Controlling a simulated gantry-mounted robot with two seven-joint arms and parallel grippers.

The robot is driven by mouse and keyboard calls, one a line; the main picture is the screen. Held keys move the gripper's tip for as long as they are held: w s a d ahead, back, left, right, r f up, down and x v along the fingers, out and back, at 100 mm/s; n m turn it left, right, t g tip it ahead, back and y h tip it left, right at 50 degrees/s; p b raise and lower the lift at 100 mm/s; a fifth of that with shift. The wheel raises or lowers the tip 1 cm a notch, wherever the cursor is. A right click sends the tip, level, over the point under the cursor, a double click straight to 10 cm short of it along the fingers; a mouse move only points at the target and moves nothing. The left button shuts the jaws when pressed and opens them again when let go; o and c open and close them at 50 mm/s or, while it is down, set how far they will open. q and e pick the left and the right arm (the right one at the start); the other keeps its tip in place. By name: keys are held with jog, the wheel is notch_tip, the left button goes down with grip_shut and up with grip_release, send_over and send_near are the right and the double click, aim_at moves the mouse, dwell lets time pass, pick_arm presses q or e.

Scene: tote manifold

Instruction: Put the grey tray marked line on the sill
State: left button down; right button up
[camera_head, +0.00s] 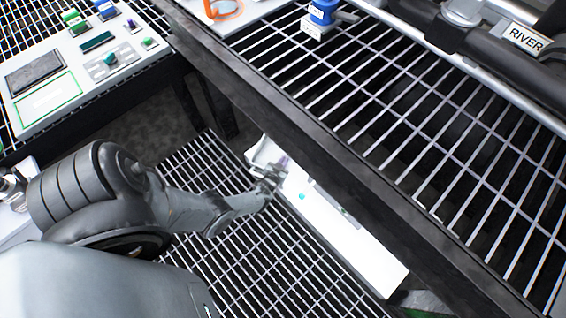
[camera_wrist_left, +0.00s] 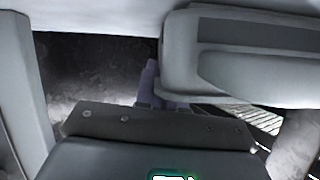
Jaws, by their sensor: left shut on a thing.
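My left gripper (camera_head: 274,176) reaches in from the left and is shut on a pale thing (camera_head: 258,153) with a raised rim, which looks like a tray. The gripper hides part of it, and no "line" marking is readable. A long white panel (camera_head: 360,252) with a small teal spot runs down to the right from the gripper, beside the dark beam. I cannot tell whether it is the sill. In the left wrist view a grey-purple piece (camera_wrist_left: 148,85) shows between large pale grey parts. My right gripper is not in view.
A dark beam (camera_head: 330,150) edges the raised grating (camera_head: 420,130) at right. A blue valve (camera_head: 322,12) and a pipe labelled RIVER (camera_head: 526,38) stand at the back. A white control panel (camera_head: 40,113) lies at upper left. Lower grating (camera_head: 270,262) lies below my arm.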

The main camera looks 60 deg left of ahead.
pick_arm(q)
jog(key=c, duration=1.2)
grip_release()
jog(key=shift+w+a, duration=0.1)
jog(key=shift+c, duration=0.2)
